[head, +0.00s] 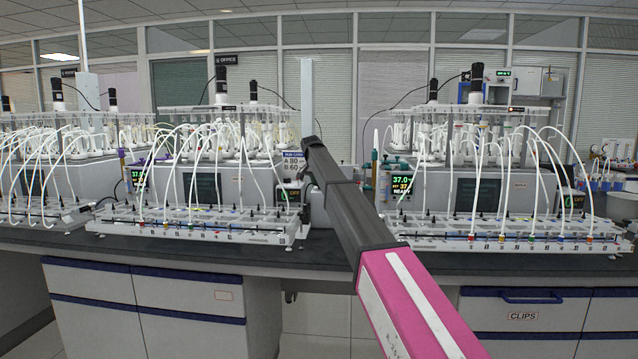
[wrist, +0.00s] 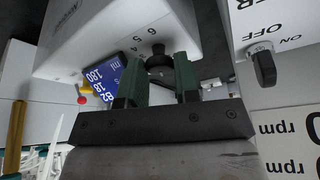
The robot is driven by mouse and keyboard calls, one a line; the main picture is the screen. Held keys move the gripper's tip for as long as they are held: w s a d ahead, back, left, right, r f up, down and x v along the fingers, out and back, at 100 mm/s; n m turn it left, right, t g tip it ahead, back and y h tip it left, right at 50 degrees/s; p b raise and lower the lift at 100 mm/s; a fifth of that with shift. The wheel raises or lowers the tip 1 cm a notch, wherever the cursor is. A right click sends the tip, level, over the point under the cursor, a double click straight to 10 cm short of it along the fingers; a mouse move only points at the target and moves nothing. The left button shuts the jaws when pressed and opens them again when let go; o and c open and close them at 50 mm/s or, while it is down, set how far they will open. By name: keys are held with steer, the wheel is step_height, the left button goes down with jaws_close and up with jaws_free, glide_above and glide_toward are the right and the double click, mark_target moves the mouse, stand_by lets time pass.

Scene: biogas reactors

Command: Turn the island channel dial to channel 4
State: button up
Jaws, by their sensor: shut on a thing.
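In the head view my gripper (head: 309,145) is at the island bench, and my arm hides the dial there.
A blue display (wrist: 106,80) is left of the fingers. A black ON/OFF switch (wrist: 263,66) is close on the right, on another white unit. In the head view, reactor racks with many tubes (head: 195,228) crowd the dark bench (head: 340,243) on both sides.

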stand_by(0.3)
steer(key=o, duration=0.6)
steer(key=shift+o, duration=0.2)
